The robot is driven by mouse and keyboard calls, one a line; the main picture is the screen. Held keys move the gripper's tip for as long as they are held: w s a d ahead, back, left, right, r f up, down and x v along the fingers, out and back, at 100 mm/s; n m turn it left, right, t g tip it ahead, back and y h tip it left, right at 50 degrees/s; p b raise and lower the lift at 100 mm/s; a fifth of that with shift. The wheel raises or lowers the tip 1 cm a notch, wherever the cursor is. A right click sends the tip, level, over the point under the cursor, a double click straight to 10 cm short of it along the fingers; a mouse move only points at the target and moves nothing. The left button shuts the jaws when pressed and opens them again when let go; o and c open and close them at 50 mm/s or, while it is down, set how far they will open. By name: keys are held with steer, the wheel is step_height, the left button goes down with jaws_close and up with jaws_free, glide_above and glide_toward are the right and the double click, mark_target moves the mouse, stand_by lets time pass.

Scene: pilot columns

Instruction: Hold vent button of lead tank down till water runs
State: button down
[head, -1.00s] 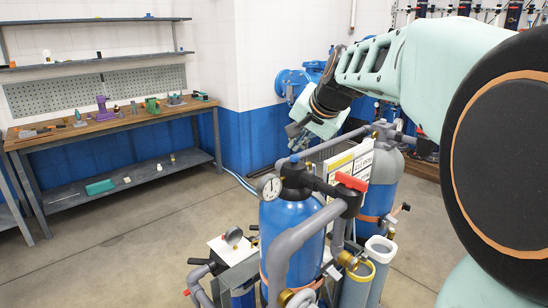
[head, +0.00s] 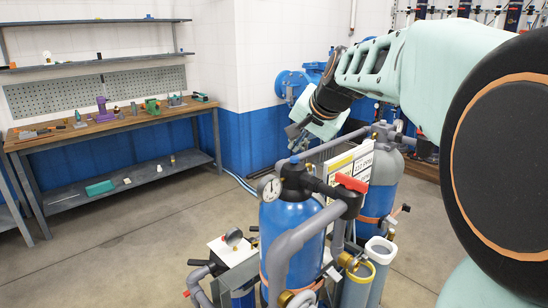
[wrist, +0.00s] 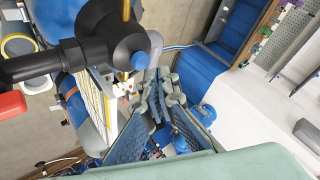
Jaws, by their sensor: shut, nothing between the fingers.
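A blue tank (head: 287,222) with a black head (head: 298,178) stands at lower centre in the head view. A small blue button (head: 294,158) sits on top of the head; it also shows in the wrist view (wrist: 140,61). A grey-topped blue tank (head: 385,165) stands behind it to the right. I cannot read a label saying which is the lead tank. My gripper (head: 292,131) is shut and empty, above the near tank's head in the head view. In the wrist view its fingertips (wrist: 158,74) appear just right of the button, with no clear contact. No running water shows.
A pressure gauge (head: 269,187) and a red-handled valve (head: 352,182) flank the black head. Grey pipes (head: 300,234) and a sign panel (head: 350,162) crowd the tanks. A workbench (head: 110,122) stands at the left wall. Open floor (head: 130,235) lies between.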

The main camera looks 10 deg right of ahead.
mark_target(296, 158)
steer(key=shift+f, duration=0.15)
steer(key=shift+f+b, duration=0.25)
steer(key=shift+b, duration=0.1)
steer(key=shift+f+b, duration=0.5)
steer(key=shift+f, duration=0.1)
stand_by(0.5)
steer(key=shift+r, duration=0.15)
stand_by(2.8)
steer(key=shift+r+p, duration=0.8)
steer(key=shift+r, duration=0.05)
steer(key=shift+r+p, duration=2)
steer(key=shift+r, duration=0.55)
